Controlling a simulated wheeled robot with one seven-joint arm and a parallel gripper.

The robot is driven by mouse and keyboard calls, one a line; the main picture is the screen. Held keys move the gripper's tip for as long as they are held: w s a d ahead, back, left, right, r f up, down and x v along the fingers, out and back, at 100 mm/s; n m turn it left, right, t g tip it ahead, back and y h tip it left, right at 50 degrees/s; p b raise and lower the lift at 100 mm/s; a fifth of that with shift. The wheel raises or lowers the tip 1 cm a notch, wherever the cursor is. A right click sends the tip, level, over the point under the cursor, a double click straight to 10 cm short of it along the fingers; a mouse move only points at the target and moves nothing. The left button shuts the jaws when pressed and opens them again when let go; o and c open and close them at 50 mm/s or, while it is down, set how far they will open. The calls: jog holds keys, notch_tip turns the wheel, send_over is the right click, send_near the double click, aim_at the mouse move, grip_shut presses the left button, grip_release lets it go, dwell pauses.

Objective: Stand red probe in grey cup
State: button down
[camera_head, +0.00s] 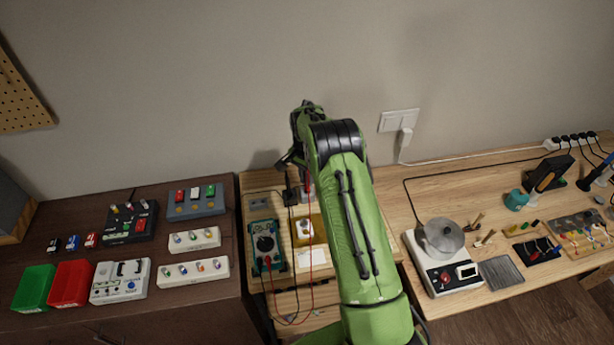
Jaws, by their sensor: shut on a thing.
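My gripper (294,163) is raised over the back of the middle bench, partly hidden by my green arm. It is shut on the red probe (308,184), of which only a small red part shows beside the arm. A thin red lead hangs from there down to the teal multimeter (265,243). A small dark cup-like thing (291,196) stands at the back of the bench below the gripper, with a black lead by it. I cannot tell for sure whether it is the grey cup. The probe's tip is hidden, and the probe's contact with anything below cannot be seen.
A yellow-framed device (302,229) sits right of the multimeter. The left dark bench holds a green bin (36,288), a red bin (70,284) and several switch boxes. The right bench holds a white hotplate (447,277) and tools. The wall is close behind.

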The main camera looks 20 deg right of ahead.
jog(key=shift+f+b, duration=0.8)
jog(key=shift+f, duration=0.3)
jog(key=c, duration=1.1)
grip_release()
jog(key=shift+o, duration=0.5)
jog(key=o, duration=0.3)
jog(key=shift+r, duration=0.1)
jog(key=shift+r+p, duration=2.2)
jog(key=shift+r, duration=1.35)
jog(key=shift+f, duration=0.1)
